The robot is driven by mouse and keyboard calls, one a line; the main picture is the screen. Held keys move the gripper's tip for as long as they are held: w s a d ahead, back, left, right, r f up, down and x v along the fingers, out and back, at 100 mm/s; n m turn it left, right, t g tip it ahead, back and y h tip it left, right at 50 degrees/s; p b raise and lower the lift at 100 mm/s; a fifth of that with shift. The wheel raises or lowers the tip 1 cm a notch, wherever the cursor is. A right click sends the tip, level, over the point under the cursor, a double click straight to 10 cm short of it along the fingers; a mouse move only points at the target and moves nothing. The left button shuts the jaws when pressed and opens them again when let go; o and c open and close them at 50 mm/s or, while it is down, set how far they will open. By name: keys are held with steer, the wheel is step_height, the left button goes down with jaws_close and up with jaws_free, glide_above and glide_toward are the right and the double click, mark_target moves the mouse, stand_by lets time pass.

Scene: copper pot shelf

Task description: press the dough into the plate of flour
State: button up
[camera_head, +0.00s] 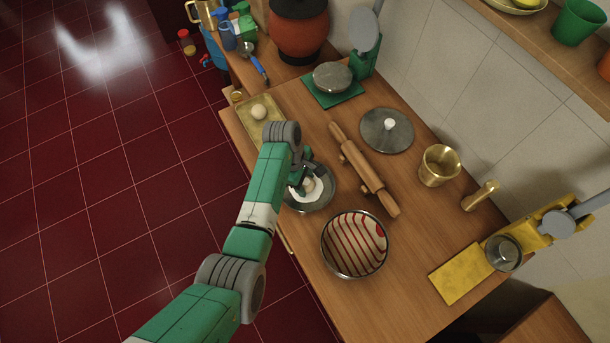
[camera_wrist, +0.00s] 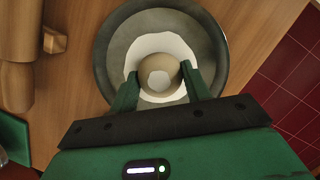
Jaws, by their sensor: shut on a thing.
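The plate of flour (camera_head: 319,204) is a grey metal plate with a white patch of flour, on the wooden counter under my gripper. It also shows in the wrist view (camera_wrist: 118,50), with the white flour (camera_wrist: 147,47) in its middle. The dough is a pale beige ball, seen in the wrist view (camera_wrist: 158,66) and partly hidden in the head view (camera_head: 309,185). My gripper (camera_wrist: 160,80) is shut on the dough, one finger on each side, over the flour. I cannot tell whether the dough touches the flour. A whitish spot shows on the dough.
A wooden rolling pin (camera_head: 364,170) lies right of the plate. A striped bowl (camera_head: 355,245) stands in front. A tray (camera_head: 272,107) with another dough ball (camera_head: 258,112) lies behind. A round metal lid (camera_head: 386,132) and a brass cup (camera_head: 439,166) stand farther right.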

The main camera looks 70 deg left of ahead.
step_height(320, 180, up, 8)
steer(key=p, duration=0.7)
steer(key=shift+w, duration=0.1)
